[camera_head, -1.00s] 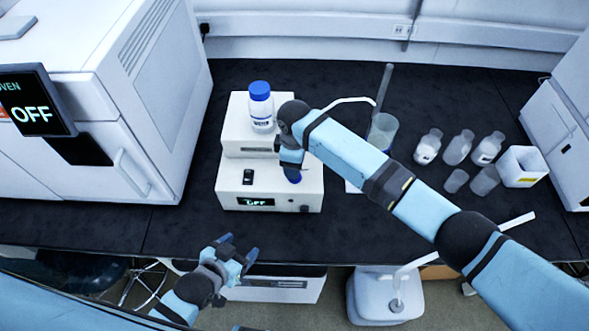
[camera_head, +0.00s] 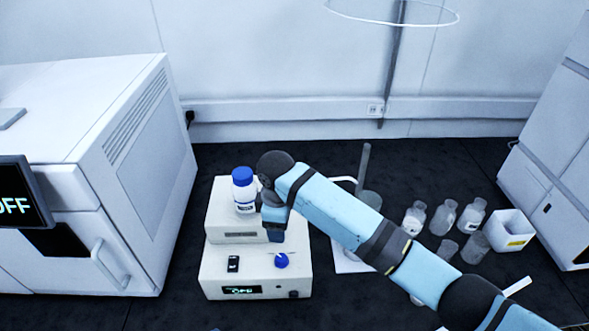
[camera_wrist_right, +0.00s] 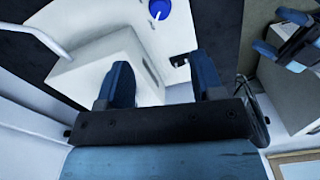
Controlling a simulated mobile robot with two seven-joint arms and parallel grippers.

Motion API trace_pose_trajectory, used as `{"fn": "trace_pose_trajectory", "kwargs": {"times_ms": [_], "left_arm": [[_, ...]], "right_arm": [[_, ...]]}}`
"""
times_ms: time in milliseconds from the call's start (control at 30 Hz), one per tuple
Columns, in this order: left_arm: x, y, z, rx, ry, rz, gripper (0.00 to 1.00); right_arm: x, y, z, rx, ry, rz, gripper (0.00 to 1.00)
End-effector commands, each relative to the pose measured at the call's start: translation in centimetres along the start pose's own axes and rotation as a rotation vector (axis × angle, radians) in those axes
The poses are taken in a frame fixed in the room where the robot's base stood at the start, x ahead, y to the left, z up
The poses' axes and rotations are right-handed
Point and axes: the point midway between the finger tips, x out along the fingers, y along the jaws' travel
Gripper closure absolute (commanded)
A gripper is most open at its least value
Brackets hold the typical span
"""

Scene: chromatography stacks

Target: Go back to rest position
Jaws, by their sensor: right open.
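My right arm (camera_head: 335,212) reaches in from the lower right in the head view, its wrist over the white two-tier instrument (camera_head: 220,262). My right gripper (camera_wrist_right: 164,78) is open and empty in the right wrist view, with white casing beyond its fingers. In the head view that gripper is mostly hidden by the wrist. It is apart from the blue knob (camera_head: 281,260) on the instrument's lower tier. My left gripper is outside the head view; blue finger-like parts (camera_wrist_right: 296,35), apparently it, show at the wrist view's upper right, jaw state unclear.
A blue-capped bottle (camera_head: 244,193) stands upright on the upper tier, close to my right wrist. A white oven (camera_head: 90,190) stands left. Several bottles (camera_head: 442,218) and a white box (camera_head: 510,231) stand right. Black worktop is clear behind them.

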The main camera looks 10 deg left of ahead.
Motion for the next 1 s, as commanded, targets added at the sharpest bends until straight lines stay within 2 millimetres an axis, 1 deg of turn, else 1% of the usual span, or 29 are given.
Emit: {"fn": "trace_pose_trajectory", "kwargs": {"times_ms": [133,233,367,400,467,567,667,767,800,867,900,1000], "left_arm": [[0.0,-0.1,0.0,0.000,0.001,-0.001,0.31],[0.0,-0.1,0.0,0.001,0.001,-0.002,0.31],[0.0,-0.2,0.0,0.001,0.001,-0.003,0.31],[0.0,-0.2,0.0,0.001,0.000,-0.003,0.31],[0.0,-0.2,0.0,0.001,0.000,-0.003,0.31],[0.0,-0.2,0.0,0.001,0.000,-0.003,0.31],[0.0,-0.1,0.0,0.001,0.000,-0.002,0.31],[0.0,-0.1,0.1,0.001,-0.001,-0.002,0.31],[0.0,-0.1,0.1,0.001,-0.001,-0.001,0.31],[0.0,-0.1,0.1,0.001,-0.001,-0.001,0.31],[0.0,-0.1,0.1,0.001,-0.001,-0.001,0.31],[0.0,-0.1,0.1,0.001,-0.002,-0.001,0.31]], "right_arm": [[0.2,-0.2,0.0,0.004,0.007,-0.003,0.39],[0.9,-1.4,0.1,0.028,0.046,-0.013,0.39],[2.3,-4.4,0.9,0.117,0.150,-0.035,0.39],[2.8,-5.4,1.4,0.160,0.188,-0.042,0.39],[3.3,-6.8,2.5,0.233,0.241,-0.049,0.39],[4.2,-9.0,5.1,0.369,0.316,-0.052,0.39],[5.0,-11.1,8.5,0.520,0.367,-0.047,0.39],[5.9,-13.5,12.5,0.680,0.397,-0.033,0.39],[6.1,-14.5,14.4,0.744,0.402,-0.023,0.39],[6.5,-16.1,17.2,0.843,0.404,-0.006,0.39],[6.7,-17.3,19.1,0.908,0.400,0.008,0.39],[6.7,-20.1,23.7,1.048,0.379,0.051,0.39]]}}
